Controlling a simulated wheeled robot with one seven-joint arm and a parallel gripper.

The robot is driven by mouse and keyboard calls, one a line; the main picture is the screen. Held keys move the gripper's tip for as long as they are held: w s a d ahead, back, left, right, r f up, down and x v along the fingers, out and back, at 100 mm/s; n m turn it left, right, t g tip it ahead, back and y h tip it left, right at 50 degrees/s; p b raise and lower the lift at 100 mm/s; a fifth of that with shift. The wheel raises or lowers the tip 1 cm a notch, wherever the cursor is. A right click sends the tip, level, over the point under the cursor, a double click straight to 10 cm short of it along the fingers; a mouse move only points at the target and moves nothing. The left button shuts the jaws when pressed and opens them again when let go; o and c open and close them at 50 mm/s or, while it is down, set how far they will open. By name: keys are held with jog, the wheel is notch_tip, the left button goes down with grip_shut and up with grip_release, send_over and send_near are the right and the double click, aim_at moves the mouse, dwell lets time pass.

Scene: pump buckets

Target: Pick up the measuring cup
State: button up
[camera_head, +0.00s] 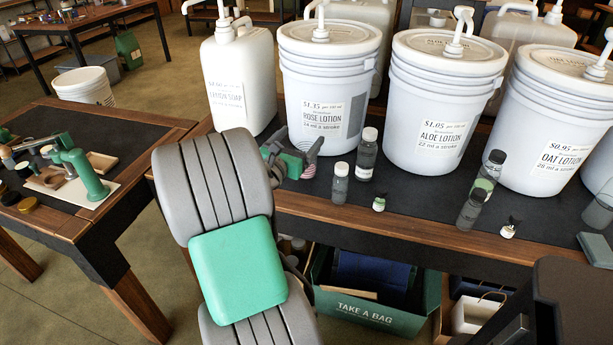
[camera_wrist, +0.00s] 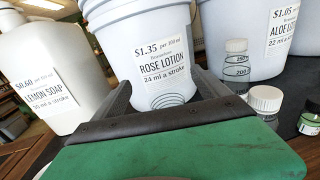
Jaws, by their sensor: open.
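My gripper (camera_head: 298,156) is over the left part of the long table, in front of the rose lotion bucket (camera_head: 322,90). In the wrist view my gripper (camera_wrist: 162,86) has its two dark fingers apart, pointing at that bucket's lower front. A small clear shape with curved lines (camera_wrist: 168,101) shows between the fingers; it may be the measuring cup, but I cannot tell for sure. In the head view a ribbed rounded shape (camera_head: 316,146) shows beside the fingers, partly hidden by them. I see no contact between fingers and this shape.
Clear bottles (camera_head: 367,158) and (camera_head: 340,186) stand just right of my gripper. A small black-topped bottle (camera_head: 379,204) is near the front edge. The lemon soap jug (camera_head: 238,85) stands behind left, the aloe lotion bucket (camera_head: 440,105) to the right. A side table (camera_head: 135,135) is at left.

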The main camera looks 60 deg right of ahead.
jog(key=b, duration=0.2)
send_near(311, 145)
jog(key=shift+w+d, duration=0.1)
jog(key=shift+d, duration=1.15)
jog(key=shift+d+f, duration=0.15)
jog(key=shift+f, duration=0.1)
jog(key=d, duration=0.7)
jog(key=shift+w+d+r, duration=0.1)
jog(key=shift+r, duration=0.05)
jog(key=shift+c, duration=0.6)
jog(key=c, duration=1.5)
